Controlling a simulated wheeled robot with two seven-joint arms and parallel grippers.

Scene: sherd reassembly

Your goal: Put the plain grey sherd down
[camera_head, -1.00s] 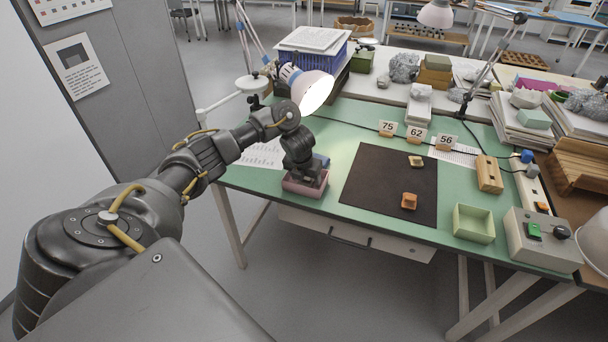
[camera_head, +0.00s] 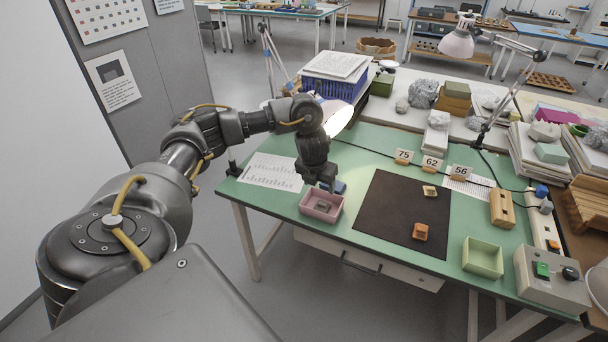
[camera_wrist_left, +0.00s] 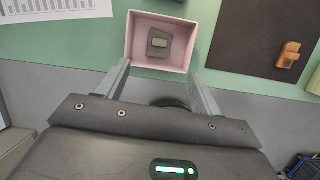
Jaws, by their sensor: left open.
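The plain grey sherd (camera_head: 322,206) lies in the pink tray (camera_head: 335,217) near the front edge of the green table. In the left wrist view the grey sherd (camera_wrist_left: 159,43) lies on the floor of the pink tray (camera_wrist_left: 140,28), with a lighter patch on it. My left gripper (camera_head: 330,190) is above the back of the tray, apart from the sherd. In the left wrist view its fingers (camera_wrist_left: 160,80) are spread wide with nothing between them. My right gripper is not in view.
A dark mat (camera_head: 395,215) right of the tray bears an orange sherd (camera_head: 420,232) and a tan sherd (camera_head: 429,191). A green tray (camera_head: 482,258) and a control box (camera_head: 552,280) stand farther right. A lamp (camera_head: 338,116) hangs close to my left arm. Printed sheet (camera_head: 271,172) lies left.

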